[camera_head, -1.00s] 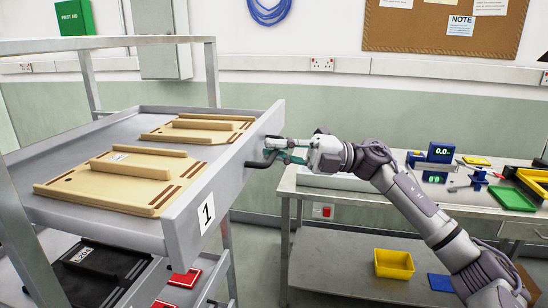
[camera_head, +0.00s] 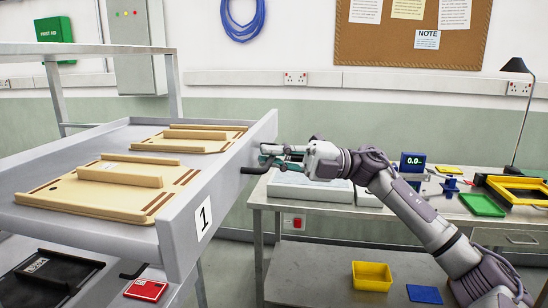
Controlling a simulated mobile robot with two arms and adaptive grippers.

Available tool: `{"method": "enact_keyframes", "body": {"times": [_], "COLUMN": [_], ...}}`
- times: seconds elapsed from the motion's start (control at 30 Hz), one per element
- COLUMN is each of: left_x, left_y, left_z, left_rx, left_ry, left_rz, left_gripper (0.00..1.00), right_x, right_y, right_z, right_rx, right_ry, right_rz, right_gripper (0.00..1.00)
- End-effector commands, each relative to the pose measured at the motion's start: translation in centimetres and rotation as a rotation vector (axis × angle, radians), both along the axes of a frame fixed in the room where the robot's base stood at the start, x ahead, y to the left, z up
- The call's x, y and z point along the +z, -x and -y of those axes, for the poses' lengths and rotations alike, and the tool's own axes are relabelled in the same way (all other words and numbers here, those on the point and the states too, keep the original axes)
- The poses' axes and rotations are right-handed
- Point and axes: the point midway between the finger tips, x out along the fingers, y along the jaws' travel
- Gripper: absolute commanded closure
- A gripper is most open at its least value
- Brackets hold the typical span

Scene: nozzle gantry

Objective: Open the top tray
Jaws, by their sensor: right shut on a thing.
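The top tray (camera_head: 105,232) is a grey metal drawer with a front panel labelled "1" (camera_head: 203,217). It sticks out of the rack frame to the right. Two light wooden boards with raised bars, a near one (camera_head: 105,190) and a far one (camera_head: 195,138), lie in it. A dark handle (camera_head: 255,170) is on its front panel. My right gripper (camera_head: 272,158) is shut on this handle, coming in from the right, and its fingers hide part of it. My left gripper is not in view.
A lower tray with a black case (camera_head: 45,278) and a red item (camera_head: 146,290) is beneath. A workbench (camera_head: 330,208) with a yellow bin (camera_head: 372,276) on its lower shelf stands behind my right arm. Some floor shows between rack and bench.

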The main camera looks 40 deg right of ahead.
Motion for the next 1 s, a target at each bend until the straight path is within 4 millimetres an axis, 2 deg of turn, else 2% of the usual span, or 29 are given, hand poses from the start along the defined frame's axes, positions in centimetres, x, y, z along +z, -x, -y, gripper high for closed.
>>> {"method": "enact_keyframes", "body": {"times": [0.07,0.1,0.23,0.27,0.53,0.67,0.77,1.0], "left_x": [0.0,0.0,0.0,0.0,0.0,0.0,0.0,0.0], "left_y": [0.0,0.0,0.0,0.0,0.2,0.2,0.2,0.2], "left_z": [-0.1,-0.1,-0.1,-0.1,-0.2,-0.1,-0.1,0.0], "left_rx": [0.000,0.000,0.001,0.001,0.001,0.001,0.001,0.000], "left_ry": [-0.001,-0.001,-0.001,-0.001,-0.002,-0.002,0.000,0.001], "left_rz": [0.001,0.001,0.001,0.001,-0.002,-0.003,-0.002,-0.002], "left_gripper": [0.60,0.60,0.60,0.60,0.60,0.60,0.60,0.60], "right_x": [0.0,-0.1,0.0,0.0,0.0,-0.2,-0.6,-1.5], "right_y": [0.0,0.0,0.0,0.0,0.0,0.3,0.8,3.1], "right_z": [0.0,0.0,0.0,0.0,0.0,0.7,1.9,6.5], "right_rx": [0.001,0.001,0.000,0.000,0.000,-0.003,-0.003,-0.004], "right_ry": [0.001,0.001,0.001,0.001,0.000,-0.001,0.000,-0.002], "right_rz": [-0.001,-0.001,0.000,0.000,0.000,-0.002,-0.006,-0.005], "right_gripper": [1.00,0.86,0.64,0.63,0.63,0.63,0.63,0.63]}}
